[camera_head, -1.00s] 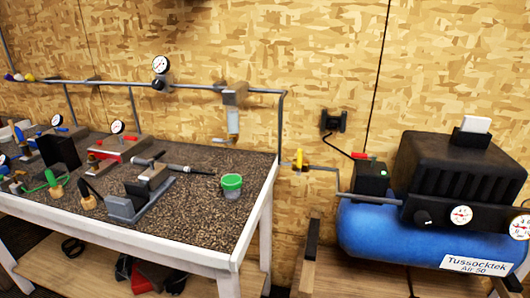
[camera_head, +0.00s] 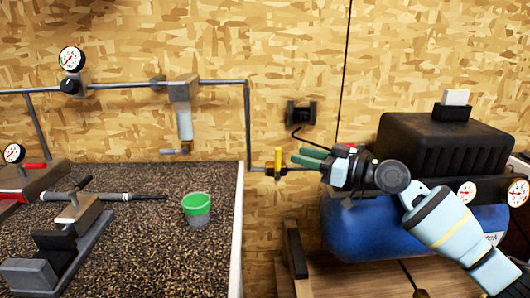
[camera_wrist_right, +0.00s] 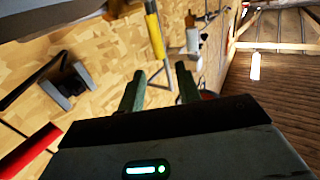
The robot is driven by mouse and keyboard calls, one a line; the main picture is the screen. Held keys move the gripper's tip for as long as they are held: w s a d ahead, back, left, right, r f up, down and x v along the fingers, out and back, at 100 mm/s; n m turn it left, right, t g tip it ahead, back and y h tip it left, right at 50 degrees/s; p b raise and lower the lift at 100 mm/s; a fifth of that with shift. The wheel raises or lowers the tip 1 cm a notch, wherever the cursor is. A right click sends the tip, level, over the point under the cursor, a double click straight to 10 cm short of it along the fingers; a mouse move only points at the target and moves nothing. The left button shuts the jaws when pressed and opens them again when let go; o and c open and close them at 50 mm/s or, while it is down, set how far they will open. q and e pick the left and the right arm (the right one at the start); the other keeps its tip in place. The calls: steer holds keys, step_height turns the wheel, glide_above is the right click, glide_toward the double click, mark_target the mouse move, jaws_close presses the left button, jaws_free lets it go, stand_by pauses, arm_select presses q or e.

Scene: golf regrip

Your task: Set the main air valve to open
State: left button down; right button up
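The main air valve has a yellow handle (camera_head: 278,160) that stands upright, crosswise to the horizontal pipe run, between the workbench and the compressor. My right gripper (camera_head: 296,155) reaches in from the right, its green fingers pointing at the handle. In the right wrist view the two fingers (camera_wrist_right: 160,70) are spread with nothing between them. The yellow handle (camera_wrist_right: 155,37) shows just beyond the fingertips, apart from them as far as I can tell. My left gripper is out of view.
The blue compressor tank (camera_head: 350,228) stands under my right arm. A black wall bracket (camera_head: 301,113) sits above the valve. The workbench at left carries a green-rimmed cup (camera_head: 197,208) and a clamp (camera_head: 75,232). A filter bowl (camera_head: 184,124) hangs above it.

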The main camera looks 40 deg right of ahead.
mark_target(278, 168)
steer(key=shift+p+x, duration=1.05)
steer(key=shift+x, duration=2.8)
steer(key=shift+f, duration=0.15)
jaws_close()
